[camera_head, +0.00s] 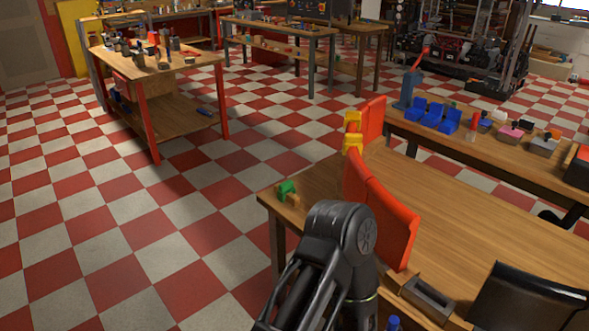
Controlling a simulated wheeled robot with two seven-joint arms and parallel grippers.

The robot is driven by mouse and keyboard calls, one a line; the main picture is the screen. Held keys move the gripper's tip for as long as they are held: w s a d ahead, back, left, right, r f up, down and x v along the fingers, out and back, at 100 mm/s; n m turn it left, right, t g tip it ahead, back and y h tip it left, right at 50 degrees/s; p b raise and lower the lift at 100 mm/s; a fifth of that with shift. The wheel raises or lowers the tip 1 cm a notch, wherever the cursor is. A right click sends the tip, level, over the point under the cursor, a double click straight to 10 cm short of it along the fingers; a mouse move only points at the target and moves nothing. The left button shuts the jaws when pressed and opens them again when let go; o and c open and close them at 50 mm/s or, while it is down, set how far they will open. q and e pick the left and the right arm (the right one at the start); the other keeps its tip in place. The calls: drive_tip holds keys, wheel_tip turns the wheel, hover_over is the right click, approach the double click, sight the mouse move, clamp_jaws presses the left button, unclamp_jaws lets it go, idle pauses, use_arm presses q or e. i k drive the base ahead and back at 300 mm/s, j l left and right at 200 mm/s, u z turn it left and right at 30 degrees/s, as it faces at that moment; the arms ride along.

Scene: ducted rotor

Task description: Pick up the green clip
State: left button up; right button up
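The green clip (286,188) is small in the head view. It lies near the left corner of the near wooden table (480,230), just above and left of a small orange-brown block (293,200). Whether the two touch is too small to tell. A black arm link of mine rises from the bottom middle, a little right of and nearer than the clip. Neither of my grippers shows in this view.
Upright red panels (385,220) stand on the table right of the clip. Yellow parts (352,132) are behind them. A grey box-like part (428,297) lies nearer. Blue bins (432,115) stand on a bench behind. Checkered floor is open to the left.

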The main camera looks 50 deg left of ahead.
sight(286, 187)
drive_tip(key=j, duration=2.25)
drive_tip(key=z, duration=0.05)
